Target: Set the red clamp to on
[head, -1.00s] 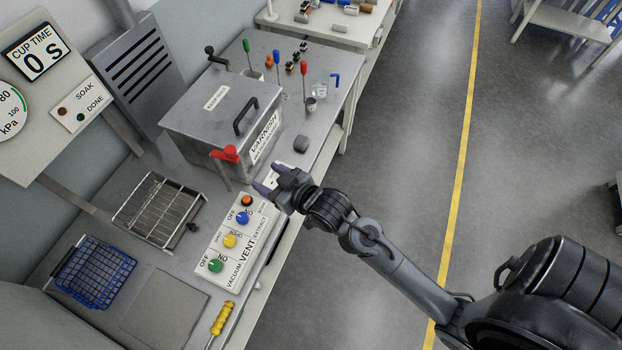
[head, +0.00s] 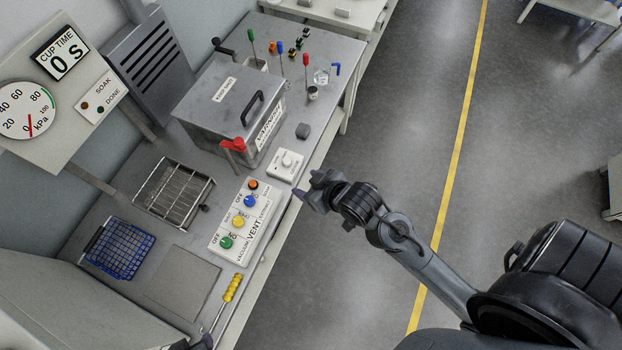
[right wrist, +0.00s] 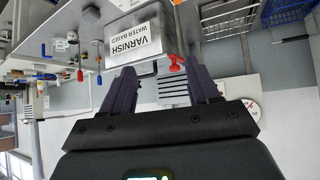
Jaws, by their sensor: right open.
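The red clamp (head: 233,144) is a red-topped lever at the front left corner of the grey lidded varnish tank (head: 215,105). Its red top also shows in the right wrist view (right wrist: 176,66), beyond and between the fingers. My right gripper (head: 308,190) is open and empty, off the bench's front edge, to the right of and below the clamp, and apart from it. In the right wrist view its two dark fingers (right wrist: 148,88) are spread toward the tank. A dark piece at the bottom left edge of the head view may be my left gripper; I cannot tell.
A white dial box (head: 286,165) and a knob panel (head: 262,222) line the bench's front edge. A wire rack (head: 174,194), a blue basket (head: 120,249) and a yellow-handled tool (head: 233,287) are to the left. A grey block (head: 303,130) lies right of the tank.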

